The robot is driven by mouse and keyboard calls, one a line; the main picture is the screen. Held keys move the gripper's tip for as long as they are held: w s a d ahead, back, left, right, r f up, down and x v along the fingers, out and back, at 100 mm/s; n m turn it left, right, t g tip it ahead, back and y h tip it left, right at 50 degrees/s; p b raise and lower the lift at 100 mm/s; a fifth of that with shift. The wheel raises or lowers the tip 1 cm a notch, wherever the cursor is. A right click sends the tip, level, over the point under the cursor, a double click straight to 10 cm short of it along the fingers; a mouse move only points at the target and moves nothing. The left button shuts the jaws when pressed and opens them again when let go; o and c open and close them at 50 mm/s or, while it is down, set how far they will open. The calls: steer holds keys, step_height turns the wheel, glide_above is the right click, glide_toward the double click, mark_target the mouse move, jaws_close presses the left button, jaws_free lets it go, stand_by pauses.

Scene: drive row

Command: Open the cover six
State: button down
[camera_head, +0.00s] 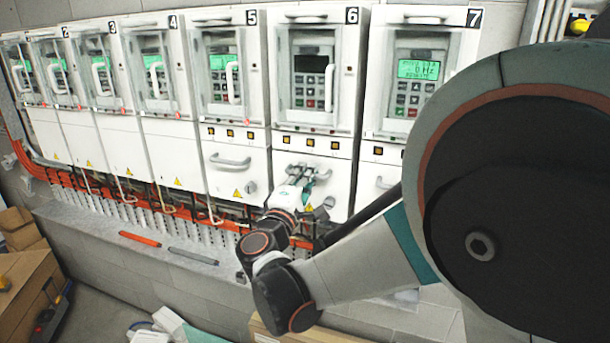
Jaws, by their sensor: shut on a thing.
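Drive unit six (362,60) stands in a row of white drives and carries a black "6" label at its top. Its lower white cover (341,185) looks closed, roughly flush with the unit. My gripper (304,176) is at the upper left part of this cover, shut on the cover's handle (290,167). The fingers and wrist hide part of the handle and the cover's lower left. The upper panel of unit six has a dark screen (311,63) and its own upright handle (329,88).
Covers five (216,178) and seven (368,185) flank it. Orange cables (130,205) run below the row. A ledge (100,228) holds orange and grey bars. Cardboard boxes (25,285) stand at lower left. My arm fills the right side.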

step_height(320, 180, down, 16)
steer(key=b, duration=1.2)
steer(key=shift+b, duration=0.3)
steer(key=c, duration=1.7)
jaws_free()
steer(key=shift+s+r, duration=0.1)
steer(key=v, duration=1.2)
